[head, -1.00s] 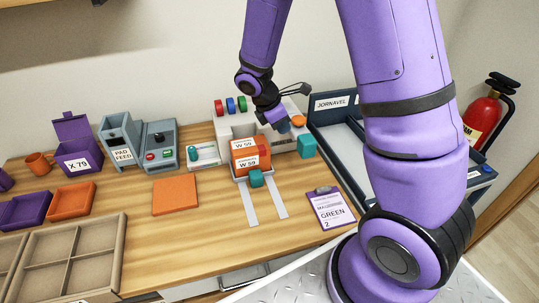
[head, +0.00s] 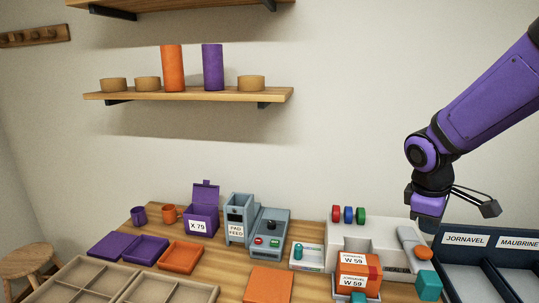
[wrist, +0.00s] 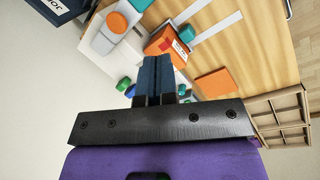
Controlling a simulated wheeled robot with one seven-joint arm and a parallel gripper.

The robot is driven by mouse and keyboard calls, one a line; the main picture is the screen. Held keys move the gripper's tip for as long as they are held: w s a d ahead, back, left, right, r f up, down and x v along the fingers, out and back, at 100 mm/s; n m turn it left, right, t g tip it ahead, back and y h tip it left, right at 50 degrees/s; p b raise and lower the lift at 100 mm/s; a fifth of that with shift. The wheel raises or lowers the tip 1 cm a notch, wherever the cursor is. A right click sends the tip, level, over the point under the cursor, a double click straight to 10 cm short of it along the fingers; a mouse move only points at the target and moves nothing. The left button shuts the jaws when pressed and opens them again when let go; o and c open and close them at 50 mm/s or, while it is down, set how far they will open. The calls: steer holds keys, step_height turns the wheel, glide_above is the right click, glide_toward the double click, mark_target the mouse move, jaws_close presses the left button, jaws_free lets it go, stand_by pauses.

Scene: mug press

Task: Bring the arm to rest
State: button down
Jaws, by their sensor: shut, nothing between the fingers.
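My arm is raised at the right of the head view, its wrist hanging above the right end of the white machine (head: 390,236). My gripper (wrist: 157,62) shows in the wrist view with its two dark blue fingers together and nothing between them. In the head view the fingers are hard to make out below the purple wrist. Below it, the machine has red, blue and green knobs on top and orange W 59 blocks (head: 357,265) at its front. In the wrist view an orange block (wrist: 166,44) lies beyond the fingertips, apart from them.
A teal block (head: 428,285) stands right of the machine, beside the dark JORNAVEL tray (head: 468,259). A grey pad feeder (head: 239,214), a purple X 79 box (head: 200,213) and small trays stand left. A wall shelf (head: 190,94) holds cylinders. The air around my wrist looks clear.

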steer(key=s+a+r+m+t+y, duration=0.3)
steer(key=s+r+m, duration=0.6)
steer(key=s+r, duration=0.4)
steer(key=s+t, duration=0.1)
steer(key=s, duration=0.3)
steer(key=shift+s, duration=0.1)
